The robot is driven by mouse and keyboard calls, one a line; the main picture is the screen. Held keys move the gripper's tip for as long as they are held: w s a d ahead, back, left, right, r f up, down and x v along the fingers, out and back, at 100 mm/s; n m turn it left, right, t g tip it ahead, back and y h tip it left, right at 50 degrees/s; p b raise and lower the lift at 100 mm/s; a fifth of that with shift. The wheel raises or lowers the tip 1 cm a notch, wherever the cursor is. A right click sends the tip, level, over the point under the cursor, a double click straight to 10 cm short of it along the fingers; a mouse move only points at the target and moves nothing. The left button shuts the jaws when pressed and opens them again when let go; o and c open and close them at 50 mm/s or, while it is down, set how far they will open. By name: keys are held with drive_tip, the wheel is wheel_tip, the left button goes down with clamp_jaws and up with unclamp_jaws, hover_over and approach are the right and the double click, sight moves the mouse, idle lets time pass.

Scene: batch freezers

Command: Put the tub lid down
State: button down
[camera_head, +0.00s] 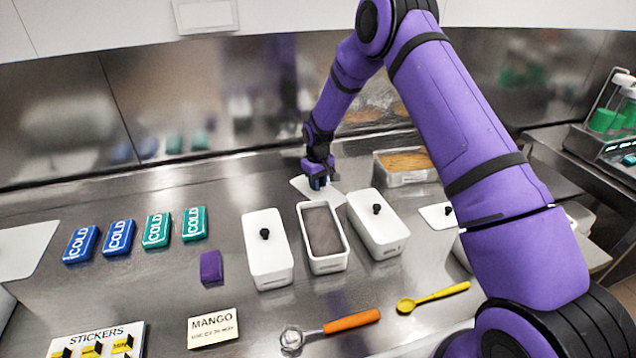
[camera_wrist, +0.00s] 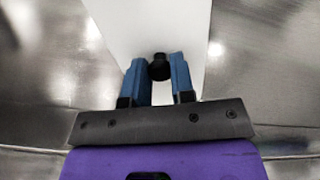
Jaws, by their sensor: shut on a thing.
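The white tub lid (camera_head: 334,195) is under my gripper (camera_head: 319,184), behind the row of tubs. In the wrist view, the lid (camera_wrist: 150,22) is a flat white plate with a dark round knob (camera_wrist: 159,66). The blue fingers of my gripper (camera_wrist: 158,72) are shut on that knob. I cannot tell whether the lid touches the counter or hangs just above it. The open white tub (camera_head: 328,265) holds a greyish-brown filling and stands just in front of the lid.
Lidded white tubs stand left (camera_head: 268,272) and right (camera_head: 388,240) of the open tub. The steel back wall (camera_head: 240,110) rises close behind. Bare counter (camera_head: 235,180) lies to the left.

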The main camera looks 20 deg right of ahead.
drive_tip(key=shift+f, duration=0.1)
drive_tip(key=c, duration=1)
unclamp_jaws()
drive_tip(key=shift+o, duration=0.2)
wheel_tip(320, 180, up, 12)
drive_tip(key=shift+r, duration=0.2)
